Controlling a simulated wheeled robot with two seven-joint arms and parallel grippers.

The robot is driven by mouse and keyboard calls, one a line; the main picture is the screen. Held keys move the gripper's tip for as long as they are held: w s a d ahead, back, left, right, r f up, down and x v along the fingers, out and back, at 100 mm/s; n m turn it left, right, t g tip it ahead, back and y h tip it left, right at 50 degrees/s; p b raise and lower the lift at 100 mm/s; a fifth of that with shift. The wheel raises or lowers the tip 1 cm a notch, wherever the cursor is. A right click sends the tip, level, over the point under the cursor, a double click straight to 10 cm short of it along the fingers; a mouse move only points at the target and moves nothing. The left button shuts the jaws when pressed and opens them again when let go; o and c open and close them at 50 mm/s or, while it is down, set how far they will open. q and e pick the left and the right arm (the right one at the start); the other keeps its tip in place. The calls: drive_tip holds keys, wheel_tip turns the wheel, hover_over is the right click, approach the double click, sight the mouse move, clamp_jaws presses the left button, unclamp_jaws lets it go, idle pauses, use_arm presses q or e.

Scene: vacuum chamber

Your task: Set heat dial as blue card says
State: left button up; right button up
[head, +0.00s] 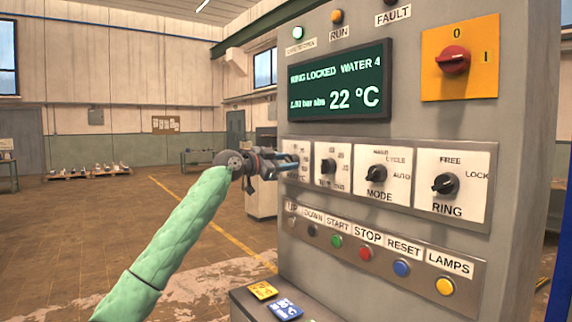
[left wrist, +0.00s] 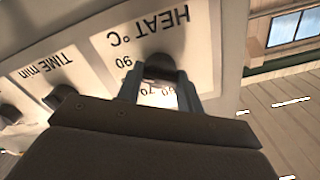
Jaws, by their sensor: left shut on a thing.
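The heat dial (left wrist: 160,68) is a dark knob on a white plate (left wrist: 112,45) marked HEAT °C, upside down in the left wrist view. My left gripper (left wrist: 160,88) has a finger on each side of the knob and is shut on it. In the head view my left gripper (head: 284,164) reaches the leftmost dial plate (head: 302,148) and hides its knob. The numbers 90 and 70 show in the wrist view; the pointer's setting cannot be read. The blue card (head: 285,309) lies on a ledge at the panel's foot, its writing too small to read. My right gripper is out of view.
Right of the heat dial are the time dial (head: 328,166), mode dial (head: 376,173) and ring dial (head: 445,184). A button row (head: 366,252) runs below. The display (head: 340,82) reads 22 °C and RING LOCKED. A yellow card (head: 262,290) lies beside the blue one.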

use_arm(q)
drive_tip(key=shift+f, duration=0.2)
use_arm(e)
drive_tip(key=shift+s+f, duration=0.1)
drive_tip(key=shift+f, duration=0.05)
use_arm(q)
drive_tip(key=o, duration=1)
drive_tip(key=shift+r, duration=0.1)
drive_tip(key=shift+b+v, duration=0.7)
drive_tip(key=shift+v, duration=3.2)
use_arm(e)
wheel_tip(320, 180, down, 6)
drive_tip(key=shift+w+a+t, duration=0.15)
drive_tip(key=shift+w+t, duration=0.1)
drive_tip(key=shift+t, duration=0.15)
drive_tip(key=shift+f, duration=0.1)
